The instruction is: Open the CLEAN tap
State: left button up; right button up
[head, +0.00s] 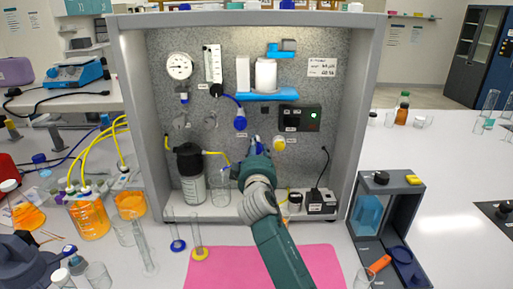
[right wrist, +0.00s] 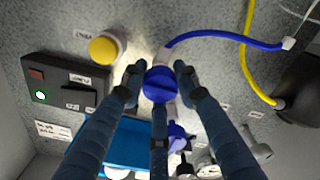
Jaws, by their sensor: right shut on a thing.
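The membrane rig's grey speckled panel (head: 215,150) stands upright in a grey frame in the head view. My right gripper (head: 257,146) reaches up to the panel, left of a yellow round knob (head: 279,143). A blue tube leaves from beside this knob. The yellow knob also shows there (right wrist: 104,50). Another blue knob (head: 240,123) sits higher on the panel. I cannot read a CLEAN label. My left gripper is out of view.
A dark box with a green light (head: 301,117) and a blue shelf (head: 262,96) are close above. A black-capped bottle (head: 190,175) and clear cylinders (head: 221,190) stand left of my arm. A pink mat (head: 225,268) lies in front; a dark rack (head: 350,222) stands right.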

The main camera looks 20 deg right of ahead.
jog(key=shift+r, duration=0.55)
jog(key=o, duration=1)
jog(key=shift+o, duration=0.9)
jog(key=shift+w+f, duration=0.15)
jog(key=shift+f, duration=0.25)
jog(key=v, duration=1.2)
